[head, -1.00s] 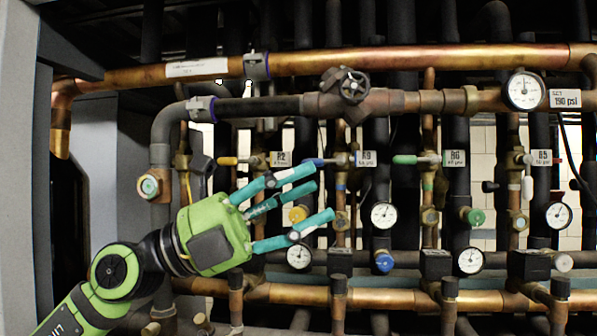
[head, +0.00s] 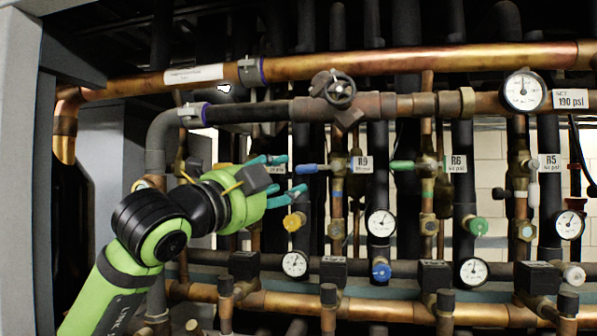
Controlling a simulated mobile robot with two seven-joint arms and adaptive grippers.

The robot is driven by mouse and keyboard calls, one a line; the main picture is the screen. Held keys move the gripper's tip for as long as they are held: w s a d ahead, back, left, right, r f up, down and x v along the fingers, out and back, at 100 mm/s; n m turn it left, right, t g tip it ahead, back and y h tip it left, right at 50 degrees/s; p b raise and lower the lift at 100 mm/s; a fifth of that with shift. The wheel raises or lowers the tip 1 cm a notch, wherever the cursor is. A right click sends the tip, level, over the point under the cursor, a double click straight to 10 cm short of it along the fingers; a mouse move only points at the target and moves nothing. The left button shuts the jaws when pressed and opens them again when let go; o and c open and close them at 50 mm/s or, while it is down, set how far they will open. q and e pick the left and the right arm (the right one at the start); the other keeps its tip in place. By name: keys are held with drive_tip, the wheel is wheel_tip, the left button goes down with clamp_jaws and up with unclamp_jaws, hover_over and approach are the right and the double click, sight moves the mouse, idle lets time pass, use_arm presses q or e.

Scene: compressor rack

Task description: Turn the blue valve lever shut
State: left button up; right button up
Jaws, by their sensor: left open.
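The blue valve lever (head: 308,168) sits level on the valve beside the R9 tag (head: 360,164), in the middle of the head view. It points left from its valve body (head: 338,166) on a copper pipe. My left gripper (head: 293,178), green with teal fingers, is just left of the lever. Its fingers are spread and empty and point right toward the lever's free end. I cannot tell whether a fingertip touches it. The gripper covers part of the pipes behind it. My right gripper is not in view.
A green lever (head: 402,165) is to the right, by the R6 tag (head: 458,163). A yellow knob (head: 293,222) and a gauge (head: 295,264) are below the fingers. A grey panel (head: 18,160) stands at far left.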

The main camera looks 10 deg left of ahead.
sight(305, 172)
use_arm(q)
drive_tip(key=p+x, duration=0.3)
drive_tip(key=x, duration=0.2)
drive_tip(key=shift+r, duration=0.15)
drive_tip(key=shift+w+d+p, duration=0.25)
drive_tip(key=shift+w+p, duration=0.2)
drive_tip(key=shift+p, duration=0.05)
clamp_jaws()
